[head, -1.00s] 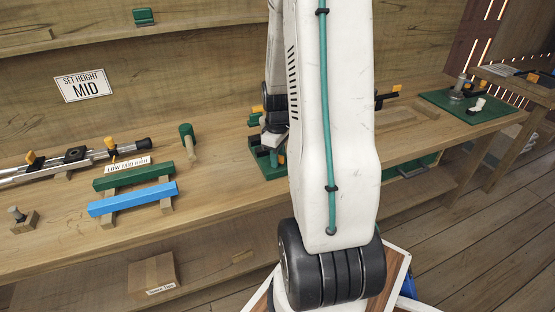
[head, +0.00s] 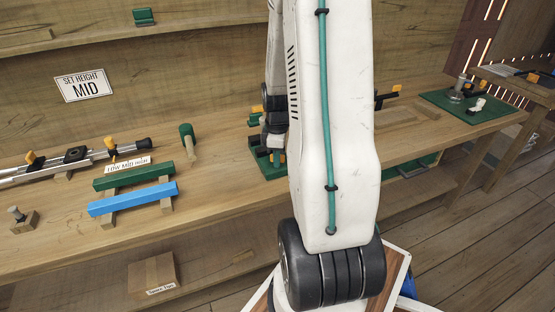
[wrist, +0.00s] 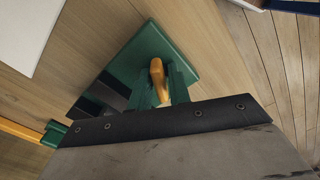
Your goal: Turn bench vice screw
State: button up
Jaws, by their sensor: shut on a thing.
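The green bench vice (head: 261,167) stands on the workbench, left of my arm's white link, which hides part of it. In the wrist view its green base (wrist: 184,58) and an orange handle (wrist: 157,75) show above the dark edge of my gripper's body. My gripper (head: 271,148) is over the vice in the head view, pointing down, and is shut on the vice screw handle.
A sign reading "SET HEIGHT MID" (head: 84,85) is on the back wall. A box (head: 152,273) is on the lower shelf. A green mat (head: 440,102) is at right.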

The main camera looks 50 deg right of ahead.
jog(key=n, duration=0.4)
dwell(0.4)
jog(key=shift+o, duration=0.2)
jog(key=shift+n, duration=1.2)
jog(key=o, duration=0.5)
jog(key=shift+r, duration=2.5)
